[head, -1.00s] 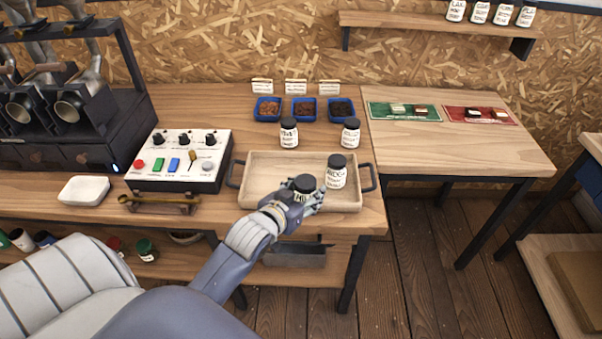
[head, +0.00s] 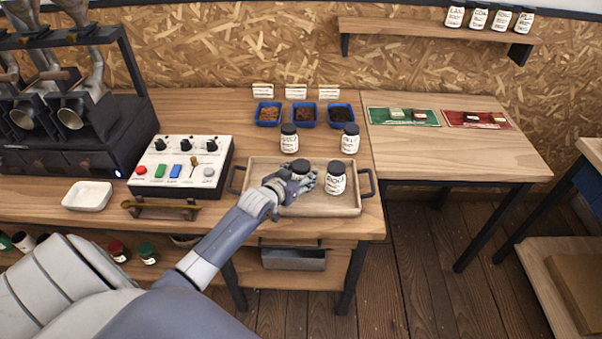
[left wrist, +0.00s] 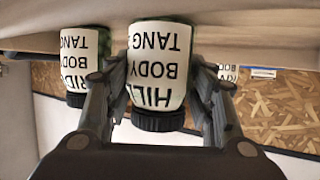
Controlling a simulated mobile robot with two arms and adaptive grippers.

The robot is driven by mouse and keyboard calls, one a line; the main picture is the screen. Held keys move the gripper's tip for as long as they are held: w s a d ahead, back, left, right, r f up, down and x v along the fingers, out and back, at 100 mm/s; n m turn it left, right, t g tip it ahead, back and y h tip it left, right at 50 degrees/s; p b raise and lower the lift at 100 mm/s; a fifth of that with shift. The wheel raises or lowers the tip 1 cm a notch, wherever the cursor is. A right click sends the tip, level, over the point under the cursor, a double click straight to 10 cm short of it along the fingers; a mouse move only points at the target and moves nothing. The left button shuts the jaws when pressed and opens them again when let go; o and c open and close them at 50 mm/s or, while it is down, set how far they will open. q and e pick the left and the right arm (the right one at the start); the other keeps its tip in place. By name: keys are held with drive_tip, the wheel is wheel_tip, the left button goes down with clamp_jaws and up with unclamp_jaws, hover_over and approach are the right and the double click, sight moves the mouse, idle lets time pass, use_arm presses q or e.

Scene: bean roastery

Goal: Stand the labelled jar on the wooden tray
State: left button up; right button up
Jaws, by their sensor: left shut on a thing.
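My left gripper (head: 306,183) is shut on a jar with a black lid (head: 300,167) over the middle of the wooden tray (head: 258,172). In the left wrist view this held jar (left wrist: 158,65) appears upside down between the fingers, its white label reading HILL, BODY, TANG. Its base is at or very near the tray surface; I cannot tell if it touches. A second labelled jar (head: 335,180) stands upright on the tray's right part, just right of the gripper. It also shows in the left wrist view (left wrist: 82,62). My right gripper is not in view.
Two more jars (head: 289,139) (head: 350,139) stand behind the tray. Blue bins (head: 303,114) with small cards are farther back. A control box (head: 180,163) stands left of the tray. The tray's left part is clear.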

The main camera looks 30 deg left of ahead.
use_arm(q)
drive_tip(key=o, duration=0.8)
drive_tip(key=shift+f, duration=0.15)
drive_tip(key=shift+c, duration=0.2)
drive_tip(key=o, duration=0.4)
drive_tip(key=shift+o, duration=0.2)
drive_tip(key=shift+r, duration=0.25)
drive_tip(key=shift+s, duration=0.35)
drive_tip(key=v, duration=1.1)
drive_tip(key=shift+s+r, duration=0.1)
drive_tip(key=shift+s, duration=0.05)
